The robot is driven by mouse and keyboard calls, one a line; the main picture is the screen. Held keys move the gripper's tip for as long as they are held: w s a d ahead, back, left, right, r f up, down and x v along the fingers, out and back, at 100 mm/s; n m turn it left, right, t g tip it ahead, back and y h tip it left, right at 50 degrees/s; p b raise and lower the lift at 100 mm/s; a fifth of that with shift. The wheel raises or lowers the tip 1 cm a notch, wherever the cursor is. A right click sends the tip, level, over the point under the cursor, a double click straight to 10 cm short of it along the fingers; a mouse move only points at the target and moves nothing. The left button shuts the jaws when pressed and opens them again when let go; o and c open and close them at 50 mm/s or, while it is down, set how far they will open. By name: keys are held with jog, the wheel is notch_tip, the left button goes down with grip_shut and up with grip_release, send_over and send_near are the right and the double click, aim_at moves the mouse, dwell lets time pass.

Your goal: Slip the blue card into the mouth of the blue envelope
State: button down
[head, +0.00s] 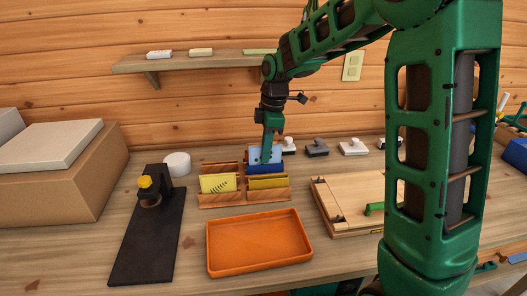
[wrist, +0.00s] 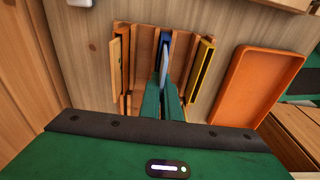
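The light blue card (head: 256,153) stands upright just above the dark blue envelope (head: 277,168), at the back right of the wooden rack (head: 245,200). My gripper (head: 267,158) points down in front of the card. In the wrist view the two green fingers (wrist: 165,92) are close together on the card (wrist: 165,64), gripping it. The blue envelope (wrist: 165,40) shows beside the card in the rack's middle. The card's lower edge lies at or near the envelope's mouth; whether it is inside I cannot tell.
A yellow envelope (head: 268,182) and a yellow-green patterned one (head: 218,184) stand in the rack. An orange tray (head: 230,270) lies in front. A black stand (head: 143,245) is at left, a wooden board (head: 345,215) at right. Several stamps stand behind.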

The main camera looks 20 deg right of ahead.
jog(key=shift+f, duration=0.2)
jog(key=shift+r, duration=0.15)
jog(key=shift+r, duration=1.8)
jog(key=shift+f, duration=1.95)
jog(key=shift+r, duration=0.15)
jog(key=shift+r, duration=1.8)
jog(key=shift+f, duration=0.15)
